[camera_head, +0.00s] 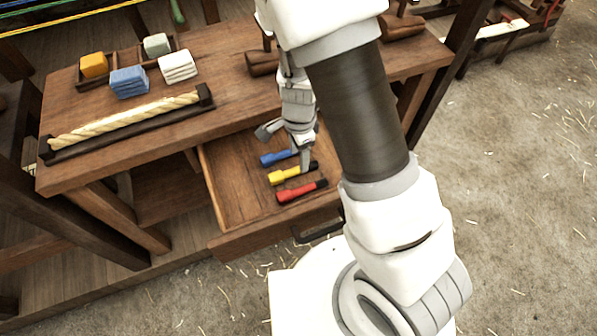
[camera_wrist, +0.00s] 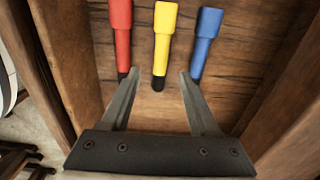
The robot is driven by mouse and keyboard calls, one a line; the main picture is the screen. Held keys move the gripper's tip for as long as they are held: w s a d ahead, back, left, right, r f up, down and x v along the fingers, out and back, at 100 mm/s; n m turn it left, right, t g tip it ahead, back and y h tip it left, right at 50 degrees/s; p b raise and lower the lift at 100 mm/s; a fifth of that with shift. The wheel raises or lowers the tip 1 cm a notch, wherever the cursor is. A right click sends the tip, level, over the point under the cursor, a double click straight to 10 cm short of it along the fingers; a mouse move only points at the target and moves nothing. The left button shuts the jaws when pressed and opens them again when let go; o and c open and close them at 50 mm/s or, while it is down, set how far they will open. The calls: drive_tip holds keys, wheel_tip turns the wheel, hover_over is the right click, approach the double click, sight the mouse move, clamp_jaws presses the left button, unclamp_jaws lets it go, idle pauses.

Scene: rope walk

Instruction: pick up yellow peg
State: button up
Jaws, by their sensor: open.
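The yellow peg (camera_head: 288,175) lies in an open wooden drawer (camera_head: 229,190), between a blue peg (camera_head: 277,158) and a red peg (camera_head: 301,191). In the wrist view the yellow peg (camera_wrist: 163,35) has a dark tip toward me. The red peg (camera_wrist: 121,40) is to its left and the blue peg (camera_wrist: 205,40) to its right. My gripper (camera_wrist: 157,75) is open and empty, with the yellow peg's dark tip between its fingertips as seen there. In the head view my gripper (camera_head: 287,152) is over the drawer by the pegs; its fingers are partly hard to make out.
The drawer sits under a wooden bench (camera_head: 120,105). On the bench are a rope piece in a dark holder (camera_head: 125,122), a blue block (camera_head: 129,82), a white block (camera_head: 177,66) and a yellow block (camera_head: 93,65). The drawer's left part is empty.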

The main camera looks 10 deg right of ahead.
sight(294, 172)
drive_tip(key=shift+f+b, duration=1.35)
drive_tip(key=shift+f, duration=1.35)
drive_tip(key=shift+c, duration=0.4)
clamp_jaws()
